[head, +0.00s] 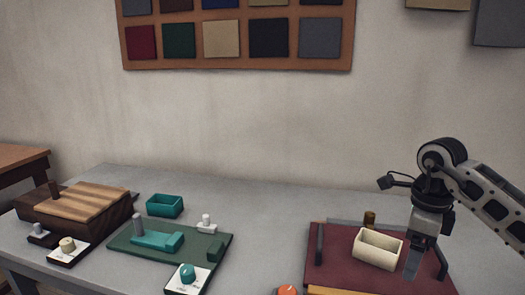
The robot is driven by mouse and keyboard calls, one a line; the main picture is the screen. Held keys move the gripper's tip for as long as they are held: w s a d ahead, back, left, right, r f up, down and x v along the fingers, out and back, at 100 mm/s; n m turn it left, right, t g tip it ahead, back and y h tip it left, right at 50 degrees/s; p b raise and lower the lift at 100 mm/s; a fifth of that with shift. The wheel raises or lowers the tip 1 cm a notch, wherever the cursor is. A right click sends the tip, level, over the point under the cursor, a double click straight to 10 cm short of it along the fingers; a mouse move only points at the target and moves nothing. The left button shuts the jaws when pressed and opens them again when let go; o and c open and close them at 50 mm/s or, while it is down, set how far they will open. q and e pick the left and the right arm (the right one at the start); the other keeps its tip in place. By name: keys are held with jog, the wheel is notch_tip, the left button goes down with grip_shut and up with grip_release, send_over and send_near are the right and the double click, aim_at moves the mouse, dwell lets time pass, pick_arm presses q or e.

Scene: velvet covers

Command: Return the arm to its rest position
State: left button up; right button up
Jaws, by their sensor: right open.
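My right gripper (414,262) is at the right, pointing down over the right part of the dark red board (330,268). It is open, and its fingers are just right of a cream open box (378,249) on that board. I cannot tell whether a finger touches the box. My right arm (490,200) comes in from the right edge. My left gripper does not show.
A green board (128,242) with a teal piece (160,242) lies centre-left, with a teal box (165,206) behind it. A striped wooden block (85,198) stands far left. Small knobs stand at the front. Grey table (270,215) is bare between the boards.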

jog(key=s+a+f+g+y, duration=0.1)
jog(key=s+a+f+y, duration=0.2)
jog(key=a, duration=0.6)
jog(key=s+a+f+y, duration=0.1)
jog(key=a+f+y, duration=0.3)
jog(key=a, duration=0.5)
jog(key=s+a+r+m+t+y, duration=0.4)
jog(key=a+r+m+t+y, duration=0.4)
jog(key=m+y, duration=0.5)
jog(key=d+f+m+t+h, duration=0.25)
jog(key=m+t+h, duration=0.2)
jog(key=m, duration=0.45)
jog(key=d+f+m+t+h, duration=0.2)
jog(key=f+m+t+h, duration=0.15)
jog(key=m+t, duration=0.4)
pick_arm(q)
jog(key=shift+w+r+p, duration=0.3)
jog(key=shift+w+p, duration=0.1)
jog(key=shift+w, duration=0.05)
pick_arm(e)
jog(key=s+d+f+m+g+h, duration=0.3)
jog(key=s+f+m+g+h, duration=0.1)
jog(key=f+m, duration=0.3)
jog(key=s+d+f+m+g+h, duration=0.3)
jog(key=s+f+m+g+h, duration=0.1)
jog(key=s+f+m, duration=0.3)
notch_tip(320, 180, down, 2)
jog(key=shift+f+m, duration=0.15)
jog(key=shift+m, duration=0.4)
